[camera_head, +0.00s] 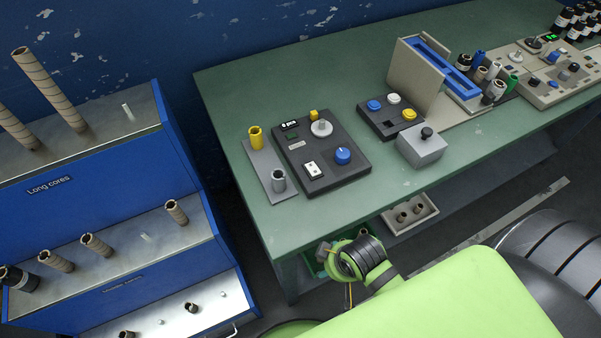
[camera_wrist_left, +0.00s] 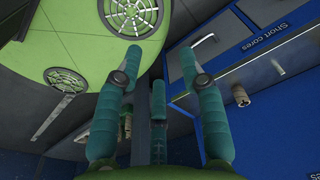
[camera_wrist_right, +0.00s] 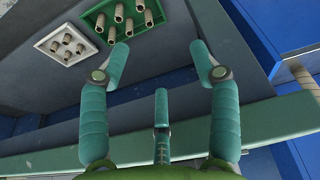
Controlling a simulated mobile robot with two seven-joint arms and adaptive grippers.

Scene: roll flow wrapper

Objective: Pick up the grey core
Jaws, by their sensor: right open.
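Neither wrist view shows the grey core. My left gripper (camera_wrist_left: 160,62) is open, with nothing between its fingers; it points towards the floor area by my green base and the blue rack. My right gripper (camera_wrist_right: 160,55) is open and empty, with two trays of cores beyond its fingers. Neither gripper's fingertips can be made out in the head view.
The plate lies on a green bench (camera_head: 220,90), left of a dark control box (camera_head: 325,160). A blue rack (camera_head: 110,165) with long and shorter cores stands at left. Below the bench are a white tray (camera_wrist_right: 42,46) and green tray (camera_wrist_right: 165,20). The bench's front left is clear.

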